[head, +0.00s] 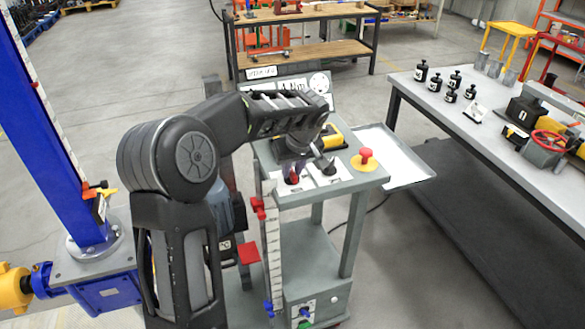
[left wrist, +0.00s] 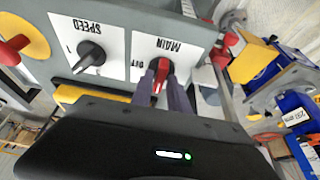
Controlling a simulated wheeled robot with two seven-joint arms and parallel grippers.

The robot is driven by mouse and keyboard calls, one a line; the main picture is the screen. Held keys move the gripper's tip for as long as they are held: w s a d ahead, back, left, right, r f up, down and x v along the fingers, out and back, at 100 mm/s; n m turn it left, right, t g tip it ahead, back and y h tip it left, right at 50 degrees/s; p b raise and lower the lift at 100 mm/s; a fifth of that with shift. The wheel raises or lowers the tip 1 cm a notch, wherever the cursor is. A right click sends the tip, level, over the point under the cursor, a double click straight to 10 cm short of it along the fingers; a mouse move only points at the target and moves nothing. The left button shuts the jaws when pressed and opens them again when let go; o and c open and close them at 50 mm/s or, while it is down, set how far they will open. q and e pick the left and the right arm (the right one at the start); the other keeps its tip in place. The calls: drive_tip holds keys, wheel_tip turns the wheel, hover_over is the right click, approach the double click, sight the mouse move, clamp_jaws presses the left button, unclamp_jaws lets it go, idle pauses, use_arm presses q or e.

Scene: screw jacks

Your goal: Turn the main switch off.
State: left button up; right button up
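The main switch (left wrist: 160,78) is a red knob on a white plate marked MAIN in the left wrist view. It also shows on the console top in the head view (head: 292,179), partly hidden by my gripper. The label OFF is left of the knob in the upside-down wrist picture. The knob's long side runs roughly up and down there, not toward OFF. My left gripper (left wrist: 162,92) has its two dark fingers close on either side of the knob and looks shut on it. My right gripper is not in view.
A black SPEED knob (left wrist: 89,56) sits on the neighbouring plate. A red mushroom button (head: 366,157) on a yellow base is at the console's right corner. A yellow device (head: 332,137) lies behind my gripper. A side tray (head: 395,160) and a workbench (head: 470,125) are to the right.

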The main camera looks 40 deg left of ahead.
use_arm(q)
clamp_jaws()
drive_tip(key=shift+m, duration=0.3)
idle(0.3)
drive_tip(key=shift+a+m+t+b, duration=0.1)
drive_tip(key=shift+m+t+b, duration=0.3)
drive_tip(key=shift+m+b, duration=0.4)
drive_tip(key=m+h, duration=0.1)
drive_tip(key=m, duration=0.1)
drive_tip(key=shift+s+a+m+t, duration=0.1)
drive_tip(key=shift+m+t, duration=0.2)
drive_tip(key=m+h, duration=0.1)
drive_tip(key=m, duration=0.2)
drive_tip(key=m+h, duration=0.1)
drive_tip(key=m, duration=0.2)
drive_tip(key=shift+a+t+h, duration=0.15)
drive_tip(key=shift+t+h, duration=0.15)
drive_tip(key=m+h, duration=0.1)
drive_tip(key=m, duration=0.2)
drive_tip(key=shift+m, duration=0.4)
drive_tip(key=shift+a+m+g+h, duration=0.1)
drive_tip(key=shift+m+g+h, duration=0.5)
drive_tip(key=shift+m, duration=1)
